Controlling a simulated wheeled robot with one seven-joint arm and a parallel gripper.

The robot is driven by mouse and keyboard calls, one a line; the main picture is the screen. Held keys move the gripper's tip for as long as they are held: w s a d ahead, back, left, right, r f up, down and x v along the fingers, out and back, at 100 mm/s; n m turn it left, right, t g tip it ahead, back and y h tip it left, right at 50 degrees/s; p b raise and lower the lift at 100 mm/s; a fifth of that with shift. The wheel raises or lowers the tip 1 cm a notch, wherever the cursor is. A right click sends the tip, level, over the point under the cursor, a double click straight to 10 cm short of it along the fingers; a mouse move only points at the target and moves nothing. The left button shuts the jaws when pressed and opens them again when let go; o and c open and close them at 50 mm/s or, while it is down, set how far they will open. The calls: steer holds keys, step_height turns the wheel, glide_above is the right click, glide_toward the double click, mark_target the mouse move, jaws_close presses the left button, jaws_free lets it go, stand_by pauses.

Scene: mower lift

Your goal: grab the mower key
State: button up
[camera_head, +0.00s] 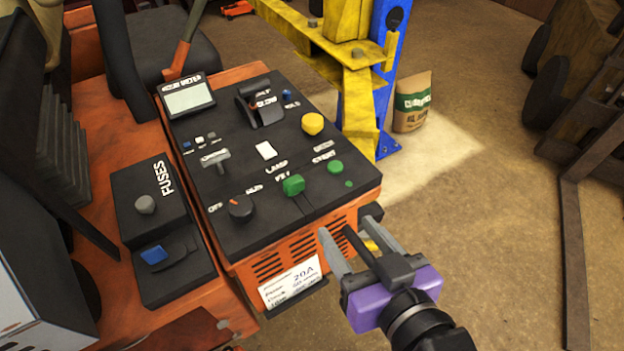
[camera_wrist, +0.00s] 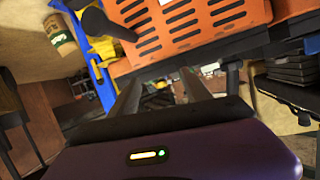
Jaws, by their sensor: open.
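The mower's black control panel (camera_head: 235,240) fills the middle of the head view. A dark round switch (camera_head: 240,207) with an orange mark sits at its front left by an "OFF" label. A small grey T-shaped piece (camera_head: 215,157) stands farther back. I cannot tell for sure which of these is the mower key. My gripper (camera_head: 347,232) is open and empty, just off the panel's front right corner, apart from both pieces. In the wrist view my gripper (camera_wrist: 160,84) points at the underside of the orange vented front (camera_wrist: 190,28); no key shows there.
Green knobs (camera_head: 293,185), a yellow button (camera_head: 312,124) and a black lever (camera_head: 262,107) stand up from the panel. A fuse box (camera_head: 150,205) is at its left. A blue and yellow lift post (camera_head: 385,75) rises behind.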

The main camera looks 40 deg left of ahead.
mark_target(296, 186)
steer(key=a+r+n+g, duration=0.1)
steer(key=a, duration=0.1)
steer(key=a+r+n, duration=0.1)
steer(key=a, duration=0.1)
steer(key=a+r+n+g, duration=0.1)
steer(key=a, duration=0.1)
steer(key=shift+s+a+r+g+y+p, duration=0.3)
steer(key=shift+s+r+p, duration=0.05)
steer(key=shift+s, duration=0.05)
steer(key=shift+w+p+x, duration=0.15)
steer(key=shift+p+x, duration=0.25)
steer(key=shift+x, duration=0.9)
steer(key=shift+w+p+x, duration=0.1)
steer(key=shift+p+x, duration=0.25)
steer(key=shift+x, duration=0.95)
steer(key=shift+d, duration=0.1)
jaws_close()
